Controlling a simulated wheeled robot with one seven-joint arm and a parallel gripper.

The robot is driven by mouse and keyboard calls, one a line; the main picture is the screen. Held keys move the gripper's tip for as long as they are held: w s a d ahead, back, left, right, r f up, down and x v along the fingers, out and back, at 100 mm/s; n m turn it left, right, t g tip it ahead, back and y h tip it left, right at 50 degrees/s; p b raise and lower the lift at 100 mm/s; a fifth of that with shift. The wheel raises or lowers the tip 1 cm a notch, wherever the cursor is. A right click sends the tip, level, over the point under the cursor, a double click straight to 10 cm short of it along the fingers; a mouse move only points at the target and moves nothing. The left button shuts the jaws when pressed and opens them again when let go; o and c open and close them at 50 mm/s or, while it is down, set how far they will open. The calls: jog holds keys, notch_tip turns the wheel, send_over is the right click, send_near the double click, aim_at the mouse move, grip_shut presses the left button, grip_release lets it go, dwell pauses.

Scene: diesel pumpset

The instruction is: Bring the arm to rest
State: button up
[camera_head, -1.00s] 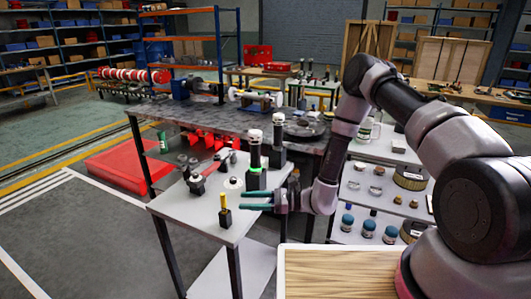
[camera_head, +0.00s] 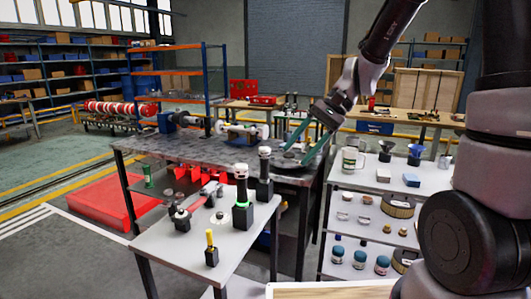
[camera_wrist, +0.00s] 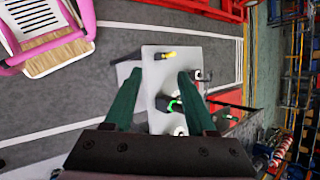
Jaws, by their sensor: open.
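My gripper (camera_head: 307,142) is raised in the head view, in front of the dark workbench and well above the small grey table (camera_head: 240,248). Its two green fingers are spread apart with nothing between them. In the wrist view my gripper (camera_wrist: 155,100) is also open and empty, with the grey table (camera_wrist: 160,62) seen below and beyond it. My arm reaches up along the right side of the head view, and its upper part leaves the picture at the top.
The small table holds a yellow-topped piece (camera_head: 210,240), a green-ringed black holder (camera_head: 242,205) and a red-and-grey tool (camera_head: 190,205). A dark workbench (camera_head: 135,148) stands behind. A white shelf cart (camera_head: 430,178) with jars stands at the right. A red platform (camera_head: 85,203) lies on the floor at left.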

jog(key=s+d+r+t+h, duration=0.3)
jog(key=d+r, duration=0.3)
jog(key=d, duration=0.2)
jog(key=s+d+r+n+t+h, duration=0.1)
jog(key=s+d+r+t+h, duration=0.2)
jog(key=s+d+r+t, duration=0.2)
jog(key=d+r+t, duration=0.1)
jog(key=d+r, duration=0.1)
jog(key=d, duration=0.1)
jog(key=shift+s+r, duration=0.3)
